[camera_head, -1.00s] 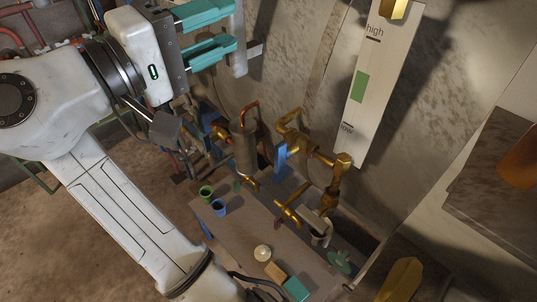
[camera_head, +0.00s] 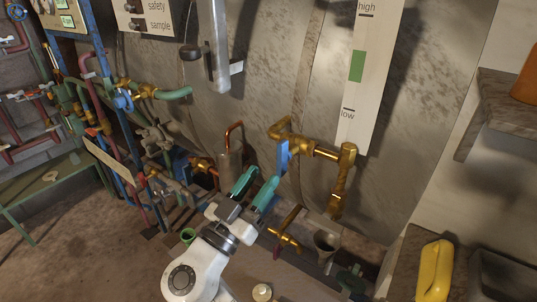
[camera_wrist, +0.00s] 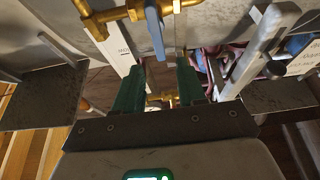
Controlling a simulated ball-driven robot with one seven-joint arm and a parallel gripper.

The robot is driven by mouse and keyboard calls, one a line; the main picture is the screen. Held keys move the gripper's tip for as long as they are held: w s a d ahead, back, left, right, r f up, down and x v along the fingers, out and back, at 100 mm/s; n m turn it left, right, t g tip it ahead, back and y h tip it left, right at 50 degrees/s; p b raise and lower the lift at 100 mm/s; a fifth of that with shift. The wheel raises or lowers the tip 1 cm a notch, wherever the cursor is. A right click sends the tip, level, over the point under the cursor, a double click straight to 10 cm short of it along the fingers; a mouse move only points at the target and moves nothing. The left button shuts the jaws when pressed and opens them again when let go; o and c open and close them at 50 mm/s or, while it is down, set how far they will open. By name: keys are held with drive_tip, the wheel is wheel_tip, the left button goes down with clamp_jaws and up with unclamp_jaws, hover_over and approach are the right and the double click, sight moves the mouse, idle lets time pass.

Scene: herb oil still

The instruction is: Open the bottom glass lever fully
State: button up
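A blue lever (camera_head: 283,157) hangs down from the brass valve pipe (camera_head: 325,152) below the gauge board; I take it to be the bottom glass lever. It points downward, crosswise to the horizontal pipe. In the wrist view the blue lever (camera_wrist: 154,28) lies ahead, just beyond and above the gap between my fingertips. My gripper (camera_head: 257,185) has teal fingers that stand apart with nothing between them. It is just below and left of the lever in the head view, and no contact shows. The wrist view also shows both fingers (camera_wrist: 160,75) spread.
A gauge board (camera_head: 357,65) marked high and low stands behind the pipe. A grey cylinder with a copper pipe (camera_head: 230,165) is close on the left. A yellow object (camera_head: 434,270) lies far right.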

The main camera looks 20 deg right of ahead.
sight(279, 154)
drive_tip(key=p+x, duration=0.3)
drive_tip(key=x, duration=0.7)
drive_tip(key=shift+w+d+r, duration=0.15)
drive_tip(key=shift+w+d, duration=0.1)
drive_tip(key=shift+c, duration=0.3)
clamp_jaws()
